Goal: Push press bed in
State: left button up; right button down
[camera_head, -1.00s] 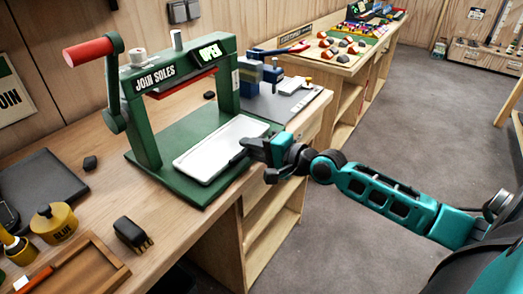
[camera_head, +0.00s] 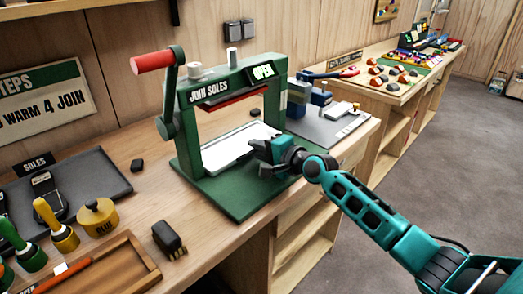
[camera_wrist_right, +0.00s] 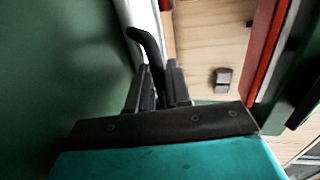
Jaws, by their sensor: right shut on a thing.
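The green press (camera_head: 185,120) marked "JOIN SOLES" stands on the bench, with a lit "OPEN" sign and a red-ended lever (camera_head: 152,62) raised to the left. Its white press bed (camera_head: 232,146) lies flat on the green base, mostly beneath the red-edged upper part. My right gripper (camera_head: 258,150) is at the bed's front right end. In the right wrist view, the gripper (camera_wrist_right: 162,88) is shut on a dark bent handle (camera_wrist_right: 146,42) beside the bed's pale edge. The fingers partly hide their grip. My left gripper is out of view.
A black tray (camera_head: 110,172), a yellow glue pot (camera_head: 98,217), a dark brush (camera_head: 169,240) and a wooden tray (camera_head: 145,272) lie left and in front of the press. A blue device on a grey board (camera_head: 335,128) stands to the right.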

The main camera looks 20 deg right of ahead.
jog(key=shift+r, duration=0.2)
jog(key=c, duration=1.5)
grip_release()
jog(key=shift+w, duration=0.1)
jog(key=shift+o, duration=1.1)
jog(key=shift+w+a+f, duration=0.15)
jog(key=shift+w, duration=0.05)
jog(key=shift+s, duration=0.15)
jog(key=shift+s+d, duration=0.25)
jog(key=shift+s, duration=0.15)
jog(key=p+v, duration=0.1)
jog(key=v, duration=0.9)
jog(key=shift+s+d, duration=0.1)
jog(key=shift+v, duration=0.85)
